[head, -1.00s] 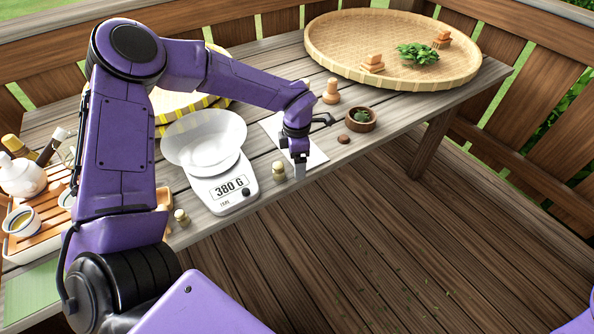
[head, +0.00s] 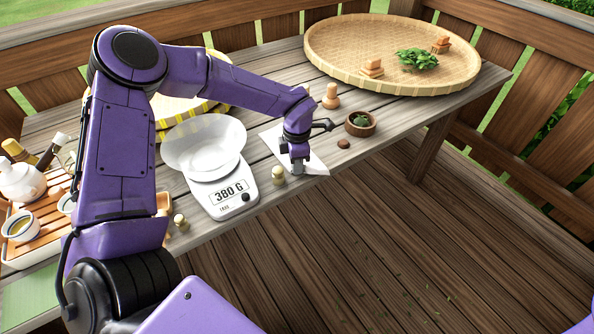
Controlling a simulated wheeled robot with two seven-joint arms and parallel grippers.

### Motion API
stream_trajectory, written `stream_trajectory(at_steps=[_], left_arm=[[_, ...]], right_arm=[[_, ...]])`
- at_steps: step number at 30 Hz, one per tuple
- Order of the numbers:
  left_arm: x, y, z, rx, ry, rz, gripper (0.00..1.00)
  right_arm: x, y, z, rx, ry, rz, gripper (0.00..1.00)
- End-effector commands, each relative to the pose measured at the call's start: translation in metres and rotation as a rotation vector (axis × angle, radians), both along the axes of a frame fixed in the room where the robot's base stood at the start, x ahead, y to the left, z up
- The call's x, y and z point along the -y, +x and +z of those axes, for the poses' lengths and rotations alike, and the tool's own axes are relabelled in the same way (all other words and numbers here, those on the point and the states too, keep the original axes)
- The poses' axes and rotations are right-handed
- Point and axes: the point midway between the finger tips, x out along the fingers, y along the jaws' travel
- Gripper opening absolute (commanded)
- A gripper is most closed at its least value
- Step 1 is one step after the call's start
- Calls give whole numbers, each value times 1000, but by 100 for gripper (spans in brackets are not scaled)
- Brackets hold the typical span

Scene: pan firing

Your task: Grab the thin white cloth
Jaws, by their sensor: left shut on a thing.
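The thin white cloth (head: 316,165) lies on the wooden table near its front edge, to the right of the scale, with one corner reaching the edge. My left gripper (head: 298,169) points down over the cloth's front part and is shut on it. The gripper and wrist hide the middle of the cloth. My right gripper is not in view.
A white kitchen scale (head: 221,193) reading 380 G stands left of the cloth, with a small stopper-like piece (head: 278,173) between them. A small wooden bowl (head: 360,124) and a brown lump (head: 343,143) lie to the right. A wide woven tray (head: 330,72) stands at the back right.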

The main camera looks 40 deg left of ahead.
Motion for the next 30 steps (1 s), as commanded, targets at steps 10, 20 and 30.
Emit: stream_trajectory(at_steps=[10,20,30], left_arm=[[0,-1,-2,-4,0,0,0],[0,-1,3,-5,-1,0,0],[0,-1,84,-1,-1,1,0]], right_arm=[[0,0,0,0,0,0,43],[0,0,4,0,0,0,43],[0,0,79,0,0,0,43]])
